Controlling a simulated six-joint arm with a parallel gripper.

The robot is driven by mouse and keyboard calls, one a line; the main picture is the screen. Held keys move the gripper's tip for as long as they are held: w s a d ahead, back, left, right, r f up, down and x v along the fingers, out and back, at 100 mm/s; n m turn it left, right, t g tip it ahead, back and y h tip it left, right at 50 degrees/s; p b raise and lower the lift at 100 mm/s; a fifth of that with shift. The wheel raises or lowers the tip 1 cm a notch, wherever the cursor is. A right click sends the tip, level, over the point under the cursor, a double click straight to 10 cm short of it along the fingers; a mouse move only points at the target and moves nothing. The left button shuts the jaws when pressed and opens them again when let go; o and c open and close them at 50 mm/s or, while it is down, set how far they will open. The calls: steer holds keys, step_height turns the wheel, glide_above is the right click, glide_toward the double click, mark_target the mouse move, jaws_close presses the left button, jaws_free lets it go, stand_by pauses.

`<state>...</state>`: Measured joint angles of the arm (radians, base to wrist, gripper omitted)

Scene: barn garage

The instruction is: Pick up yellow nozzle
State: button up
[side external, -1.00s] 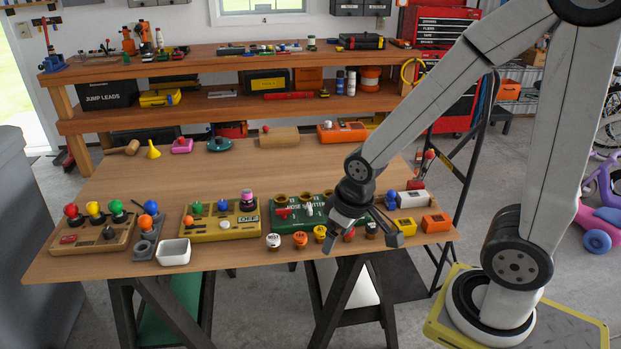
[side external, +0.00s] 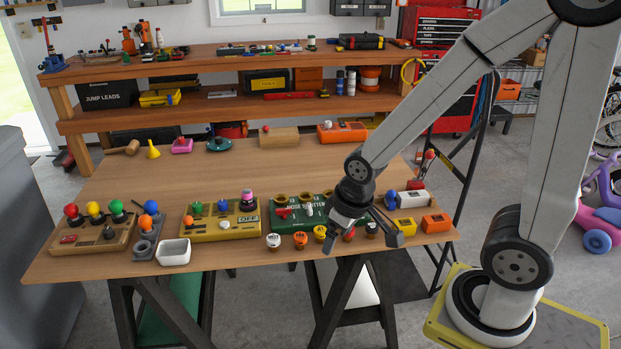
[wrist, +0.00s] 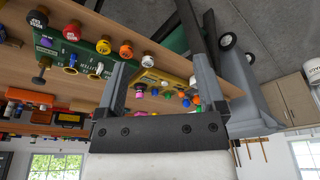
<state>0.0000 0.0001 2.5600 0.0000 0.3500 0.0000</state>
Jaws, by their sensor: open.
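The yellow nozzle also shows in the wrist view (wrist: 103,46), left of the orange one and close to the left finger's tip. My gripper (side external: 366,240) is above the right part of this row, its fingers spread and empty. In the wrist view my gripper (wrist: 160,62) is open with nothing between the pads. In the side external view, the left finger comes down close to the yellow nozzle; whether they touch cannot be told.
The green hose splitter (side external: 286,224) stands behind the row, partly hidden by my gripper. A yellow OFF box (side external: 228,232) and a white bin (side external: 174,252) are to the left. Orange and yellow blocks are to the right. The middle of the table (side external: 240,175) is clear.

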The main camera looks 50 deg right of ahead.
steer(key=shift+o, duration=0.4)
steer(key=m+g, duration=0.2)
steer(key=m, duration=1.6)
glide_above(320, 230)
steer(key=f, duration=0.7)
steer(key=a+f, duration=0.1)
steer(key=f, duration=0.3)
steer(key=shift+s+f, duration=0.2)
steer(key=shift+w+d+f+m+g, duration=0.15)
steer(key=shift+d+f+m+g, duration=0.15)
steer(key=shift+d+f+m, duration=0.25)
steer(key=shift+f, duration=1.15)
steer(key=shift+f, duration=0.1)
